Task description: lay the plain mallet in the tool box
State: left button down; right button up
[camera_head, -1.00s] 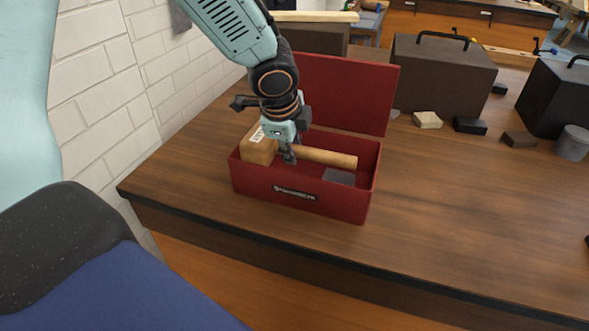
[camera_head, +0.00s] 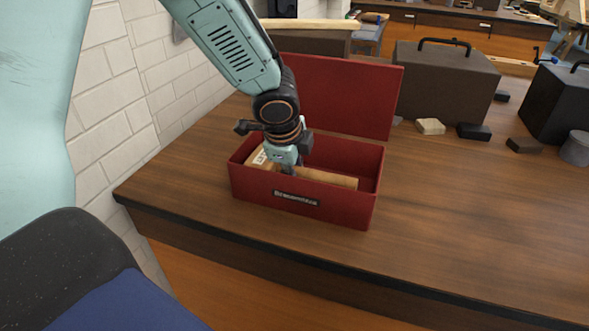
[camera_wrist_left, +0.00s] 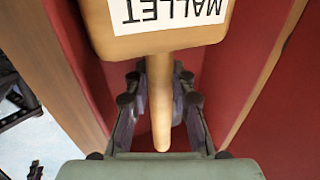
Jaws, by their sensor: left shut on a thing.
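The open red tool box (camera_head: 345,207) stands on the wooden bench with its lid (camera_head: 345,98) raised at the back. The wooden mallet (camera_head: 330,179) is inside the box, lower than the front wall's rim for the most part, head at the left and handle pointing right. In the left wrist view the mallet's head (camera_wrist_left: 155,45) bears a white label reading MALLET. My left gripper (camera_head: 289,171) reaches down into the box and is shut on the mallet's handle, close to the head. The front wall hides the mallet's underside, so I cannot tell whether it touches the floor. My right gripper is not in view.
A large brown case (camera_head: 445,82) stands behind the box to the right, with a dark case (camera_head: 556,103) farther right. Small blocks (camera_head: 430,126) and a grey cylinder (camera_head: 576,149) lie on the bench. A white brick wall (camera_head: 125,90) is at the left. The bench's front right is clear.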

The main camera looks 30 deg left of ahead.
pick_arm(q)
jog(key=shift+f, duration=0.2)
jog(key=shift+d, duration=0.15)
jog(key=c, duration=1.4)
grip_release()
jog(key=shift+r, duration=0.1)
jog(key=shift+r+p, duration=0.4)
jog(key=shift+r, duration=0.05)
jog(key=p+v, duration=0.4)
jog(key=v, duration=0.8)
